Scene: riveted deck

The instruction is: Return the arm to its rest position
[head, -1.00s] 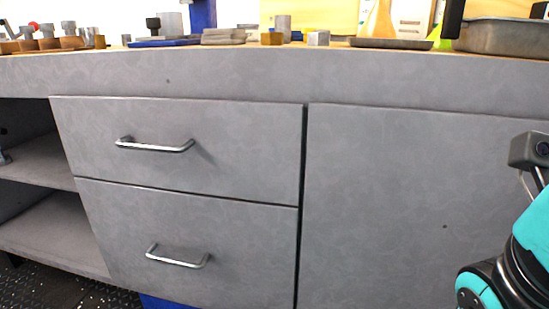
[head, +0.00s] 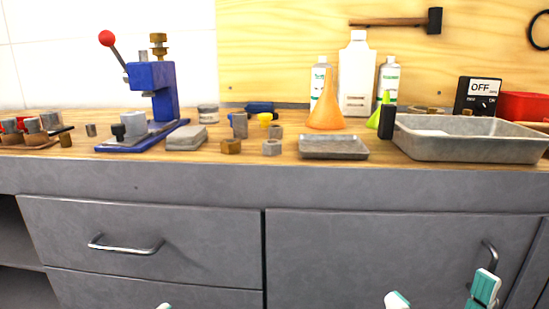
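My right gripper (head: 441,294) shows at the bottom right of the head view, as two teal and white fingertips spread well apart. It is open, with nothing visible between the fingers, and stands in front of the right cabinet door. A small pale tip of my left gripper (head: 164,306) just shows at the bottom edge, below the upper drawer handle. The rest of it is out of frame, so I cannot tell its opening.
The wooden bench top carries a blue press (head: 152,90), an orange funnel (head: 325,108), a shallow tray (head: 334,147) and a deep metal pan (head: 465,150). Below are a drawer handle (head: 126,248) and a door handle (head: 489,256).

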